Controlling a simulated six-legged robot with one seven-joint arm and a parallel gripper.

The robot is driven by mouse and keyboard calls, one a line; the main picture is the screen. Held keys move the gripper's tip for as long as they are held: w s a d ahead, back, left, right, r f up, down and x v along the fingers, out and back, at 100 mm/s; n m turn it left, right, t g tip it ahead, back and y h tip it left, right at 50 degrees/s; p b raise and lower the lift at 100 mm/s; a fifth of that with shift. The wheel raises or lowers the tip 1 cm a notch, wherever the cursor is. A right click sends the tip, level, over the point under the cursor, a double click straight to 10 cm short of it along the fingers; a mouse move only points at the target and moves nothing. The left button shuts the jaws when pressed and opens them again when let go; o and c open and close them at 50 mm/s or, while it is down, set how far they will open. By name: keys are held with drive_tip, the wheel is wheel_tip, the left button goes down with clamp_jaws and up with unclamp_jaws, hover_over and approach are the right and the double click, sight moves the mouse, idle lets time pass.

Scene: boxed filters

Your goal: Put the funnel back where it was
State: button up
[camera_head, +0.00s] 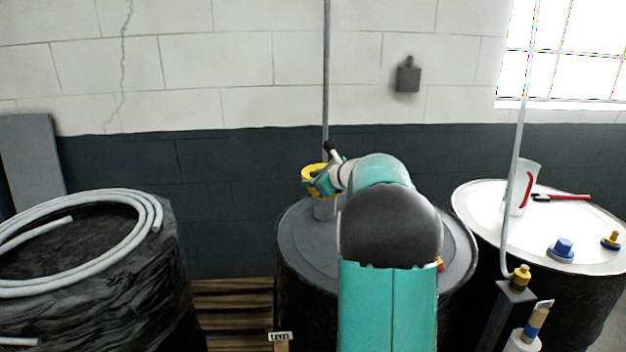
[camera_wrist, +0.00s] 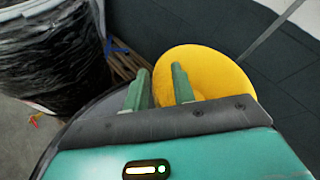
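The yellow funnel (camera_head: 311,171) is over a short grey cylinder (camera_head: 323,209) on the middle drum's top. I cannot tell whether it rests on the cylinder or sits just above it. In the wrist view the funnel (camera_wrist: 217,68) shows its wide mouth, with its left rim between the fingers. My gripper (camera_wrist: 160,72) has its two green fingers apart, one outside the rim and one over the mouth. A gap shows between the fingers. In the head view my gripper (camera_head: 324,184) is beside the funnel, and my arm covers part of the drum.
The middle drum (camera_head: 294,247) stands between a black-wrapped drum with a coiled hose (camera_head: 150,205) and a white-topped drum (camera_head: 480,222). That top holds a jug (camera_head: 521,190), a red-handled tool (camera_head: 570,197) and blue caps (camera_head: 562,249). A thin vertical pipe (camera_head: 326,80) rises behind the funnel.

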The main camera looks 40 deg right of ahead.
drive_tip(key=shift+r, duration=0.35)
drive_tip(key=a+v, duration=0.1)
drive_tip(key=v, duration=1.1)
drive_tip(key=s+a+f+n+g+y, duration=0.1)
drive_tip(key=s+a+n+g, duration=0.2)
drive_tip(key=a+n, duration=0.75)
drive_tip(key=s+a+f+n+g+y, duration=0.2)
drive_tip(key=a+n, duration=0.2)
drive_tip(key=a, duration=1.3)
drive_tip(key=s+a+f+n+g+h, duration=0.1)
drive_tip(key=s+a+f+n+h, duration=0.1)
drive_tip(key=s+a+f+n, duration=0.2)
drive_tip(key=s+a+f+n+g+h, duration=0.1)
drive_tip(key=s+a+f+n+g, duration=0.1)
drive_tip(key=s+a+n, duration=0.6)
drive_tip(key=s+f+n, duration=0.1)
drive_tip(key=s+n, duration=0.3)
drive_tip(key=shift+a+f+h, duration=0.25)
drive_tip(key=shift+f+h, duration=0.15)
drive_tip(key=shift+s, duration=0.1)
